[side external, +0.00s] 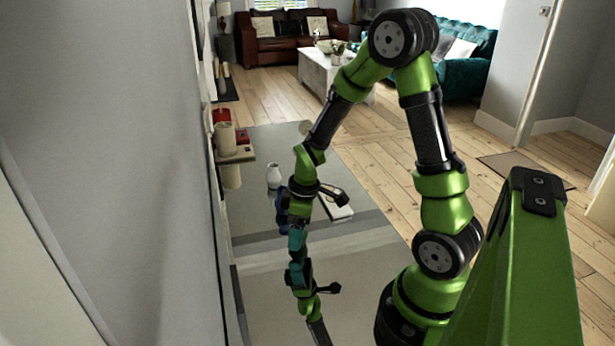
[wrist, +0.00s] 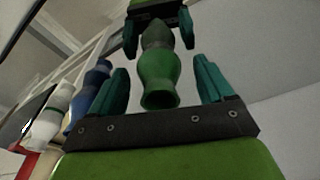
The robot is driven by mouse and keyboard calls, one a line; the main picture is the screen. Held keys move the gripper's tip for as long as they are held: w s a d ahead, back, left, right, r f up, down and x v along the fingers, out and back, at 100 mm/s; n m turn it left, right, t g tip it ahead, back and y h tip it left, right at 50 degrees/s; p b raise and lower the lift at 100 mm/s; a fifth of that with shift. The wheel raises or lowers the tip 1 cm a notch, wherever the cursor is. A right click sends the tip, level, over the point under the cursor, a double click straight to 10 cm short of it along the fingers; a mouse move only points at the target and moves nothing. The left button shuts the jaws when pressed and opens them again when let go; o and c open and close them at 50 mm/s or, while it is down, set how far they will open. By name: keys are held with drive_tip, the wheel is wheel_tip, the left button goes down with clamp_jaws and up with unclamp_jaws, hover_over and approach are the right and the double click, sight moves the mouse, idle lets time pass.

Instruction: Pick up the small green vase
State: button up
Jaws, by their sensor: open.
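The small green vase (wrist: 159,78) stands between the two teal fingers of my gripper (wrist: 160,66) in the wrist view, its open mouth toward the palm. The fingers are open, with a gap on each side of the vase. A mirrored vase and gripper show beyond it, apparently a reflection in a shiny surface. In the side view my gripper (side external: 296,238) points down, and I cannot make out the green vase there.
A blue vase (wrist: 92,92) and a white vase (wrist: 50,115) stand left of my fingers; the white vase (side external: 273,177) also shows in the side view. A book-like white item (side external: 336,207) lies to the right. A wall shelf (side external: 238,155) projects at left.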

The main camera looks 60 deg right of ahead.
drive_tip(key=shift+f, duration=0.1)
drive_tip(key=shift+c, duration=0.4)
drive_tip(key=c, duration=1.1)
wheel_tip(320, 180, up, 10)
drive_tip(key=shift+r, duration=0.1)
